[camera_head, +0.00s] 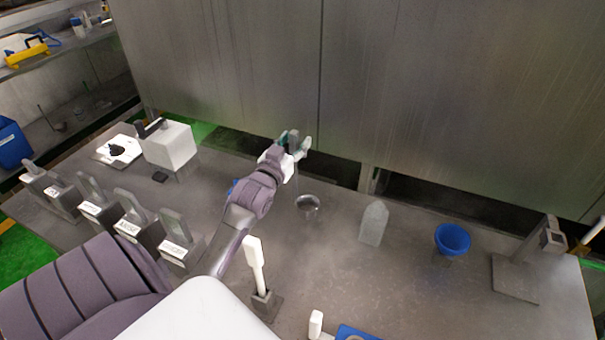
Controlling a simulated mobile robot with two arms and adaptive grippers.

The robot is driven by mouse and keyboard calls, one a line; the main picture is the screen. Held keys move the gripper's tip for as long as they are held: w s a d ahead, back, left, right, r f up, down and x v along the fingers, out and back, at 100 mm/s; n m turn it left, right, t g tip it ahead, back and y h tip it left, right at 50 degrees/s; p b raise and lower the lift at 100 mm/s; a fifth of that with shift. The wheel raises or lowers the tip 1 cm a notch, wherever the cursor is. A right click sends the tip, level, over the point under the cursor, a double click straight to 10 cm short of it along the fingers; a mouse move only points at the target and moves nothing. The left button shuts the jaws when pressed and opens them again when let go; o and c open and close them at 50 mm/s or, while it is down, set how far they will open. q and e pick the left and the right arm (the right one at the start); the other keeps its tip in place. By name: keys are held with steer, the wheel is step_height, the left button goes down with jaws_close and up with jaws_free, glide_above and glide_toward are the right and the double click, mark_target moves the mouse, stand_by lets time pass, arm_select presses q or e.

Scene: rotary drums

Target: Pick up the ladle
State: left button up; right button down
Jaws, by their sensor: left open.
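A small round metal bowl (308,203), which looks like the ladle's cup, is at the middle of the grey table (400,290). Its handle is not clear to me; it may run up towards my gripper. My left gripper (295,144) is open, beyond and slightly left of the bowl in the picture, in front of the large metal panel. I cannot tell whether anything lies between its fingers. My right gripper is not in view.
A blue bowl (452,239) and an upright grey plate (374,222) stand to the right. A white-handled tool (255,262) stands in a holder at the front. Several labelled grey blocks and a white box (170,146) are left. The metal panel (450,90) closes off the back.

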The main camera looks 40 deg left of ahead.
arm_select(q)
steer(key=shift+w, duration=0.1)
steer(key=shift+c, duration=0.2)
jaws_close()
